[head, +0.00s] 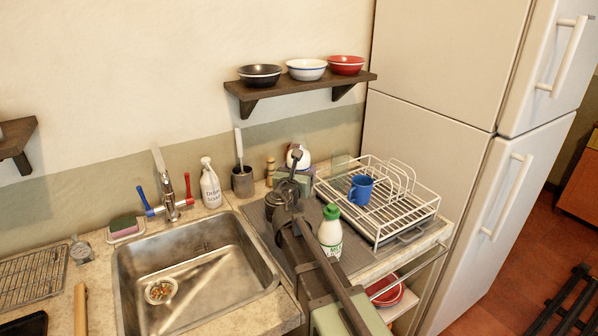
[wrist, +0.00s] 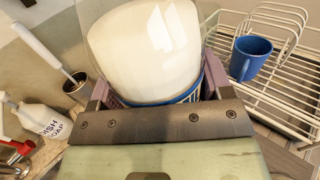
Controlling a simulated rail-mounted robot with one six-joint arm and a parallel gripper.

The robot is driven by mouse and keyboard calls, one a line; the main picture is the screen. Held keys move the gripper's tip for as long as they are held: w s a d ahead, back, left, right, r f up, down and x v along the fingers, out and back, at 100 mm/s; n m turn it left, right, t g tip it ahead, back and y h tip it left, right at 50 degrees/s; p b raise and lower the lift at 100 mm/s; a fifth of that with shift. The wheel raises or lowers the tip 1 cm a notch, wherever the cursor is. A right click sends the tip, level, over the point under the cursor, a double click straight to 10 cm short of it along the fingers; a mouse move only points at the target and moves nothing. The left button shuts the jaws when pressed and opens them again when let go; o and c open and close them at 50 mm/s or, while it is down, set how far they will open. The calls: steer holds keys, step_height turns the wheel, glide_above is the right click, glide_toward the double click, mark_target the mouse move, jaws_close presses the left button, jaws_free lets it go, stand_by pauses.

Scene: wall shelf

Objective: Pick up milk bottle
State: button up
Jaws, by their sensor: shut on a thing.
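The milk bottle (head: 330,232), white with a green cap, stands upright on the counter in the head view, close to the right side of my arm. I do not see it in the wrist view. My gripper (head: 297,172) is farther back, by the wall, partly hidden behind my arm. In the wrist view my gripper (wrist: 158,100) is shut on a large white rounded thing (wrist: 150,50) with a blue lower rim and a clear outline around it. That thing shows in the head view as a white shape with a dark red mark (head: 299,155). Its underside is hidden.
A white dish rack (head: 420,205) with a blue mug (head: 360,188) stands to the right. The sink (head: 195,275), dish soap (head: 210,184) and utensil holder (head: 242,181) are to the left. A wall shelf (head: 300,88) with bowls hangs above.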

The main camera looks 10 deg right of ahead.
steer(key=shift+r+p, duration=1.75)
steer(key=shift+r, duration=0.55)
